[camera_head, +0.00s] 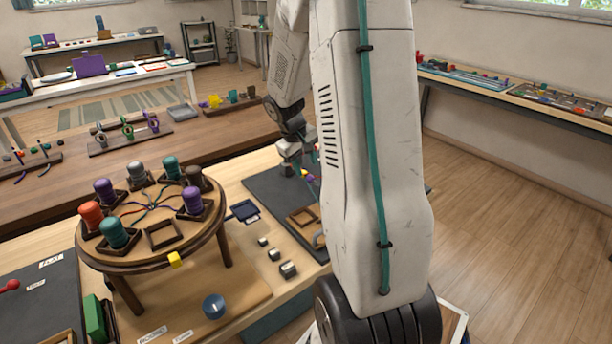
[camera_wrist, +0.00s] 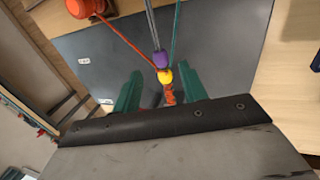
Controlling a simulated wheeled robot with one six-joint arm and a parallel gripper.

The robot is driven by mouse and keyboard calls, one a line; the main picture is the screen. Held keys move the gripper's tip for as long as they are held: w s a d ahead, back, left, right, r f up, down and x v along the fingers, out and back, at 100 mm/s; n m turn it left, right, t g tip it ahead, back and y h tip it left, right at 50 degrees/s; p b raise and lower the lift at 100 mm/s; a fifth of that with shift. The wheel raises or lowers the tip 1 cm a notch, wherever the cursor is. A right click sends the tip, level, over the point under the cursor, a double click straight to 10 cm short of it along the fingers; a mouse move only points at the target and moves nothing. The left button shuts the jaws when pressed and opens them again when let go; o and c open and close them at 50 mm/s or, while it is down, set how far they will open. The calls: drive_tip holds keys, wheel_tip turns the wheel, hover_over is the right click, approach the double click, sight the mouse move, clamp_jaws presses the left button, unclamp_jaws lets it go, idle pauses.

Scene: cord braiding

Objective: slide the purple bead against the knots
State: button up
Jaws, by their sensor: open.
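The purple bead (camera_wrist: 160,60) sits on the cords in the wrist view, just above a yellow bead (camera_wrist: 165,76); the two look touching or nearly so. Orange-red knots (camera_wrist: 169,96) lie just below the yellow bead, partly hidden by the gripper's dark edge. An orange cord (camera_wrist: 125,38), a grey cord (camera_wrist: 152,22) and a green cord (camera_wrist: 176,35) run up from the beads. My gripper (camera_wrist: 162,74) is open, its green fingers on either side of the yellow bead and knots. The purple bead (camera_head: 311,178) looks tiny beside my arm in the head view.
A red spool (camera_wrist: 88,6) stands at the top left of the wrist view. The dark mat (camera_wrist: 222,40) around the cords is mostly clear. A round braiding stand (camera_head: 130,262) with several spools and a wooden tray (camera_head: 303,216) are near my arm.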

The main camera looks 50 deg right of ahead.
sight(310, 177)
drive_tip(key=x, duration=0.5)
drive_tip(key=shift+r, duration=0.1)
drive_tip(key=shift+c, duration=0.3)
clamp_jaws()
